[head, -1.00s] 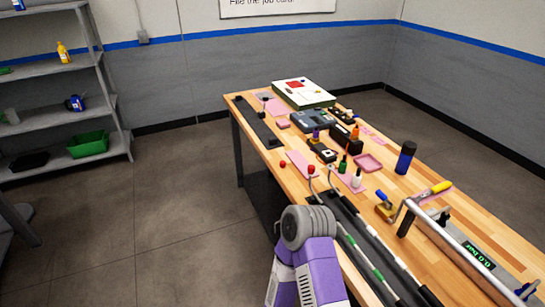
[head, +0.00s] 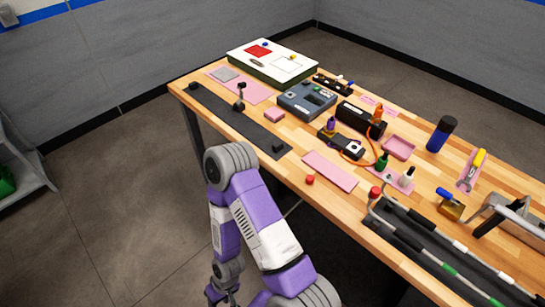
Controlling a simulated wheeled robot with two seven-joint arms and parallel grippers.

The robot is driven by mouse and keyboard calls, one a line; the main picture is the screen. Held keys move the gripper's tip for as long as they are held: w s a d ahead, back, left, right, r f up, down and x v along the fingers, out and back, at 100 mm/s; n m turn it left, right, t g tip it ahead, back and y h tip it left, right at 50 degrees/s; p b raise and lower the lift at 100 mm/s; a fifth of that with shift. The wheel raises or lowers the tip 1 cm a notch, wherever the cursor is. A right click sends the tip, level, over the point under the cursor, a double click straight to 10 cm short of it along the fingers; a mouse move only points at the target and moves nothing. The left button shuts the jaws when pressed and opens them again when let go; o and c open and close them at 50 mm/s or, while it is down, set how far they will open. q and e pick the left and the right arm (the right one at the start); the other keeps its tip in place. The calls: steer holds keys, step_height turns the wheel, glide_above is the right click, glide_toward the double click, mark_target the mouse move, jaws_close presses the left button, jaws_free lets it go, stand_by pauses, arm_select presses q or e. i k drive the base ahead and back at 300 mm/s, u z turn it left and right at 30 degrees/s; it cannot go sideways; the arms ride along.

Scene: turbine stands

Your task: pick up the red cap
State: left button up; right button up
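A small red cap (head: 310,180) sits on the wooden table (head: 284,166) near its front edge, just in front of a pink mat (head: 330,171). A second red piece (head: 375,192) tops a grey curved hose end to its right; the two look apart. One of my purple and white arms rises from the bottom with its elbow in front of the table edge, and its forearm hangs down to the left of the table. My other gripper does not show.
A black strip with small fixtures (head: 240,95) lies along the front left edge. A dark blue device (head: 306,100), a black box with an orange cable (head: 361,119) and small bottles (head: 406,176) stand behind the cap. Hoses on a black mat (head: 420,240) lie to the right.

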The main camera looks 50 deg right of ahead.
mark_target(309, 179)
steer(key=i, duration=0.7)
steer(key=z, duration=2.65)
